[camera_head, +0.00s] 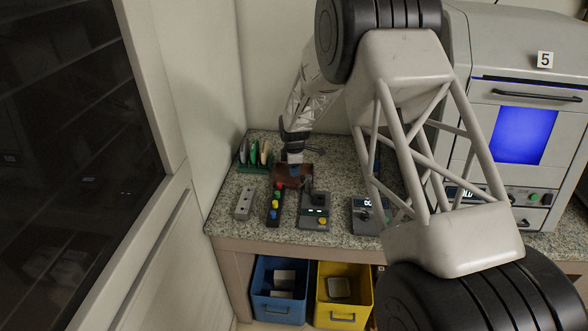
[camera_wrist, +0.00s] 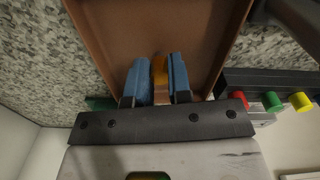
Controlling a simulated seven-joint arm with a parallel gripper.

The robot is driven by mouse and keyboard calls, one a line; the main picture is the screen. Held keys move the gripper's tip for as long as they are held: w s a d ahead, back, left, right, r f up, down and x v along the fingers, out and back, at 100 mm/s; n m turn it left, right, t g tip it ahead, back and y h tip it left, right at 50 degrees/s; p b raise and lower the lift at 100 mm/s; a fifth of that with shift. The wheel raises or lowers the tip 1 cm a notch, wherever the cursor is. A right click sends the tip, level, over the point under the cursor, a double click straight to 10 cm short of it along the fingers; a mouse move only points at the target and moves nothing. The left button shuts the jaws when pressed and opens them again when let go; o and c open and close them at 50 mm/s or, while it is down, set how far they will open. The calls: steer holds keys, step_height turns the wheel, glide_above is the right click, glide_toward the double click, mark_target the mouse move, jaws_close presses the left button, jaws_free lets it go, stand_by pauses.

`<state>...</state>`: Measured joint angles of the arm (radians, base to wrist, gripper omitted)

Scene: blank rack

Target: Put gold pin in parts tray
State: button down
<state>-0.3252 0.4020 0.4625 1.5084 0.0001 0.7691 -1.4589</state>
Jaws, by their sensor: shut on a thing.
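The gold pin (camera_wrist: 160,72) shows as a small gold piece between the blue fingertips of my gripper (camera_wrist: 159,80) in the wrist view. The fingers are shut on it. The parts tray (camera_wrist: 108,28) is a brown, shallow tray; my fingertips and the pin are over its inside, near one end wall. I cannot tell whether the pin touches the tray floor. In the head view the tray (camera_head: 282,182) lies on the granite counter, and my gripper (camera_head: 295,172) is over it. The pin is hidden there.
A black block with coloured buttons (camera_head: 274,206) stands close to the tray, also at right in the wrist view (camera_wrist: 290,82). A grey block (camera_head: 244,203), a device with a yellow button (camera_head: 315,213) and a green rack (camera_head: 254,158) are nearby. Blue (camera_head: 278,308) and yellow bins (camera_head: 343,315) stand below.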

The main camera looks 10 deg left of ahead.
steer(key=c, duration=1.1)
jaws_free()
steer(key=shift+o, duration=0.2)
steer(key=shift+r, duration=0.2)
step_height(320, 180, up, 12)
